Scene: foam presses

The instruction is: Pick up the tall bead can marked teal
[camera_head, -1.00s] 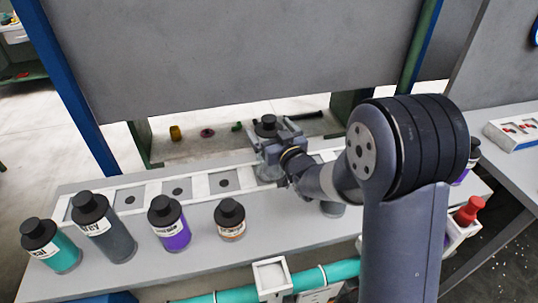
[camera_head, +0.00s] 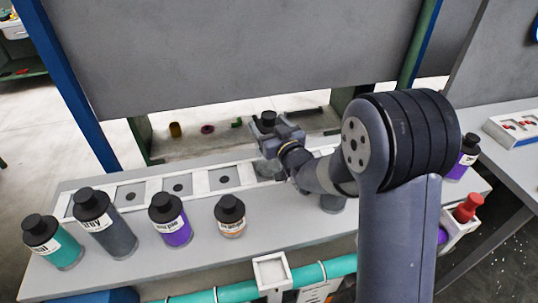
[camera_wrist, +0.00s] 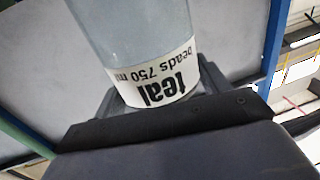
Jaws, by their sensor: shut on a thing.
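My gripper (camera_head: 272,135) is shut on a can over the white-framed row at the back of the bench. The held can (camera_wrist: 140,40) has a pale blue-grey body. Its white label (camera_wrist: 165,80) reads "teal" and "beads 750 ml", upside down in the wrist view.
A tall grey can (camera_head: 115,240), a purple can (camera_head: 177,232) and a shorter can (camera_head: 230,212) stand along the left bench (camera_head: 150,262). Another purple can (camera_head: 461,160) and a red-topped thing (camera_head: 467,208) are at right. A large grey panel (camera_head: 250,50) rises behind my gripper.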

